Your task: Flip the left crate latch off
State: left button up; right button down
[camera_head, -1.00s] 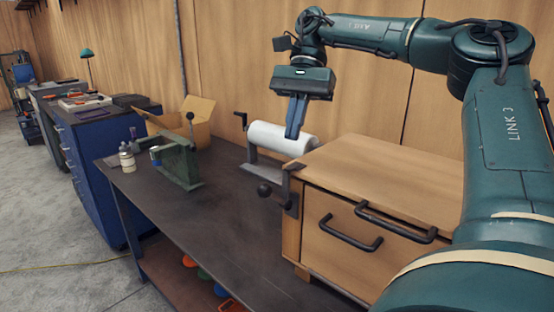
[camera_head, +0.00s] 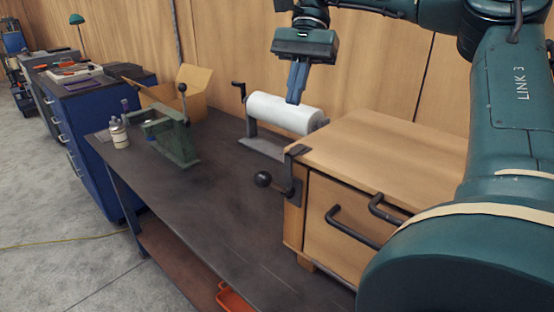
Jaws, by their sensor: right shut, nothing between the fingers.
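The wooden crate (camera_head: 390,150) stands on the dark workbench at the right, with a black handle (camera_head: 350,228) on its front. The left crate latch (camera_head: 291,176) is a dark metal bracket at the crate's front left corner. Its ball-ended lever (camera_head: 263,179) sticks out to the left. My right gripper (camera_head: 295,101) is shut and empty, pointing down above and behind the latch, in front of the white roll in the picture. It is apart from the latch. My left gripper is not in view.
A white roll (camera_head: 285,113) on a grey holder stands behind the latch. A green clamp-like tool (camera_head: 175,138), a small bottle (camera_head: 119,133) and an open cardboard box (camera_head: 190,88) are farther left. My right arm hides the crate's right side.

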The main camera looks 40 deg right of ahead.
aim_at(275, 185)
pick_arm(q)
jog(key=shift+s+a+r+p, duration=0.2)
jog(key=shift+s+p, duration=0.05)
jog(key=shift+p, duration=0.75)
pick_arm(e)
jog(key=a+x, duration=0.1)
jog(key=x, duration=1.2)
jog(key=shift+s, duration=0.15)
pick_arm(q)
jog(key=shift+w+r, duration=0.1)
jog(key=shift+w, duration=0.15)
pick_arm(e)
jog(key=shift+r, duration=0.1)
